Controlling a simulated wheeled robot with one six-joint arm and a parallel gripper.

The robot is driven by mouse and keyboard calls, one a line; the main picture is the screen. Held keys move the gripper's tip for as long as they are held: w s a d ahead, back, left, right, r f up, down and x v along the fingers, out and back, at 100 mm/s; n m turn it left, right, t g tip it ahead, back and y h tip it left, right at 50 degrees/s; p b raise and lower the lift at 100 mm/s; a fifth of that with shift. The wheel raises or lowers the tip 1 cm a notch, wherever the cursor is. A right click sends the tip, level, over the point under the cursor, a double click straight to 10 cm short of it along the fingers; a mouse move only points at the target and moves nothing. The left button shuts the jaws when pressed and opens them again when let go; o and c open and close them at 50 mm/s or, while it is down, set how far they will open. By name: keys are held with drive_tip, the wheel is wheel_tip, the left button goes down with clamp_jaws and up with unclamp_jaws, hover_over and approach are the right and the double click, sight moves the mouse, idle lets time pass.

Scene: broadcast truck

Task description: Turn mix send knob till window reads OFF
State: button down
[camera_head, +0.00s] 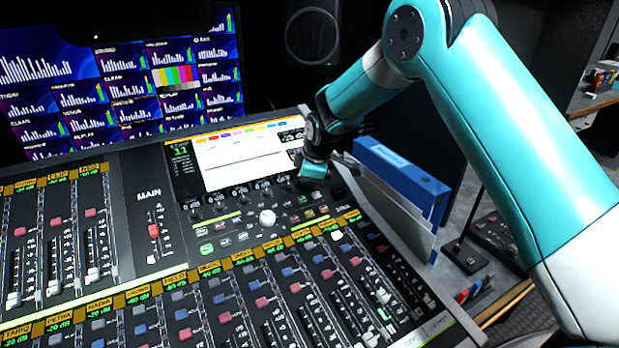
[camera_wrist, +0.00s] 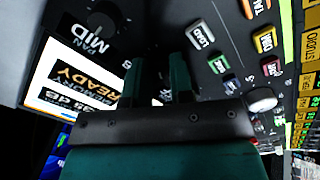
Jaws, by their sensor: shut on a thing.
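My gripper (camera_head: 313,177) is down on the mixing console's panel, just below the right part of its screen (camera_head: 237,157). In the wrist view, the two green fingers of my gripper (camera_wrist: 156,78) stand close together, shut on a knob that the fingers mostly hide. The lit window (camera_wrist: 72,88) lies left of the fingers in the wrist view, seen turned. It shows "READY" in orange and a dB figure too unclear to read surely; I cannot make out OFF.
Another dark knob (camera_wrist: 104,20) sits near a "PAN MID" label. A LOAD button (camera_wrist: 199,35) and a white round knob (camera_wrist: 261,100) lie right of the fingers. Faders (camera_head: 153,230) fill the console front. A blue binder (camera_head: 400,178) stands at its right edge.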

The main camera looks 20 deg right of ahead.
idle(0.4)
drive_tip(key=c, duration=1)
unclamp_jaws()
drive_tip(key=shift+r, duration=0.1)
drive_tip(key=b+v, duration=0.1)
drive_tip(key=v, duration=1.6)
drive_tip(key=shift+r+b, duration=0.15)
drive_tip(key=shift+b, duration=0.25)
drive_tip(key=s+a+m+g+y, duration=0.1)
drive_tip(key=s+a+m, duration=0.1)
drive_tip(key=s, duration=0.9)
drive_tip(key=s+a+m+g+y, duration=0.1)
drive_tip(key=s+m+g, duration=0.1)
drive_tip(key=s, duration=1)
drive_tip(key=s+a+m+g+y, duration=0.1)
drive_tip(key=s+a+m, duration=0.1)
drive_tip(key=s, duration=0.9)
drive_tip(key=shift+s+a+r+m+g+p, duration=0.3)
drive_tip(key=shift+a+m+p, duration=0.1)
drive_tip(key=shift+m, duration=0.1)
